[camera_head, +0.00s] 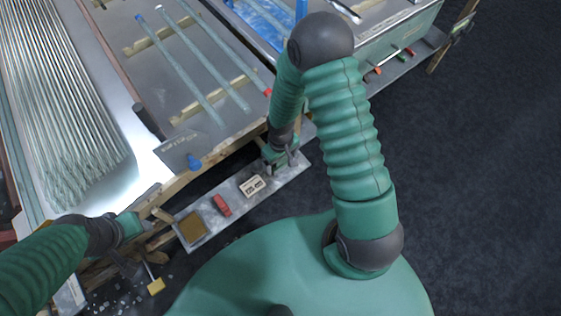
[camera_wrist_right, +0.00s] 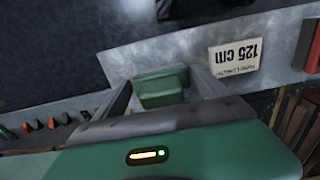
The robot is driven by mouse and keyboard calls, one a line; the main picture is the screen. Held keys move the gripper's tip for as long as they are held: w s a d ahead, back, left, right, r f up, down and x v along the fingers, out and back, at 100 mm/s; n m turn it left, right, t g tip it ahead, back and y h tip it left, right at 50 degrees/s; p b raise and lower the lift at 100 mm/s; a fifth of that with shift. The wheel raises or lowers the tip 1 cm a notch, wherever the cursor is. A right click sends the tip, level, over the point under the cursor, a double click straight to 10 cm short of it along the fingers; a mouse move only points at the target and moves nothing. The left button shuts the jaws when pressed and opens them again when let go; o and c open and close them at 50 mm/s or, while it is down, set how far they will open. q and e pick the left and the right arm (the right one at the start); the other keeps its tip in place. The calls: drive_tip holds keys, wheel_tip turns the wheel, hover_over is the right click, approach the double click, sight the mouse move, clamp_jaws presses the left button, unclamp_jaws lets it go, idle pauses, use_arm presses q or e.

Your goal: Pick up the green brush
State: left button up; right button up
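A green block-shaped thing, which looks like the green brush (camera_wrist_right: 160,91), lies on the grey metal shelf (camera_wrist_right: 190,45) in the right wrist view. My right gripper (camera_wrist_right: 166,88) is open, with one finger on each side of it; I cannot tell if either finger touches it. In the head view my right gripper (camera_head: 284,158) is low over the shelf and hides the brush there. My left gripper (camera_head: 143,213) is at the lower left beside the table's wooden edge; its fingers are too unclear to read.
A "125 cm" label (camera_head: 252,186), a red brush (camera_head: 221,205) and a tan pad (camera_head: 192,228) lie along the shelf. Glass tubes (camera_head: 185,70) rest on the table above. Several red and green-handled things (camera_head: 390,60) lie on the farther shelf. Dark floor is clear at right.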

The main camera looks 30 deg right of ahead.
drive_tip(key=shift+a, duration=0.2)
drive_tip(key=c, duration=1.2)
drive_tip(key=shift+c, duration=0.3)
drive_tip(key=shift+d+r, duration=0.1)
drive_tip(key=shift+r, duration=0.05)
